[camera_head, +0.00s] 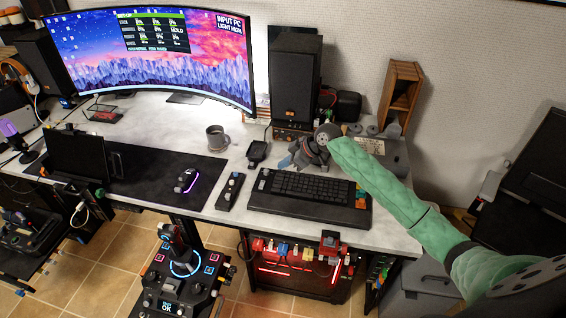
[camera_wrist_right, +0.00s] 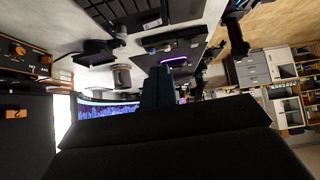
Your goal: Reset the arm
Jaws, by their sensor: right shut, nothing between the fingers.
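My right arm (camera_head: 390,185), in a green sleeve, reaches in from the lower right over the desk. Its dark grey gripper (camera_head: 291,161) is above the back of the desk, behind the black keyboard (camera_head: 305,187) and in front of the black speaker (camera_head: 295,80). The gripper is shut with nothing in it. In the right wrist view the narrow dark fingers (camera_wrist_right: 158,86) stand together above the broad black gripper body. My left gripper is not in view.
A curved monitor (camera_head: 150,55), a grey mug (camera_head: 217,138) and a lit mouse (camera_head: 186,180) are on the desk left of the gripper. A wooden rack (camera_head: 400,93) stands behind the arm. A joystick (camera_head: 180,250) stands in front of the desk.

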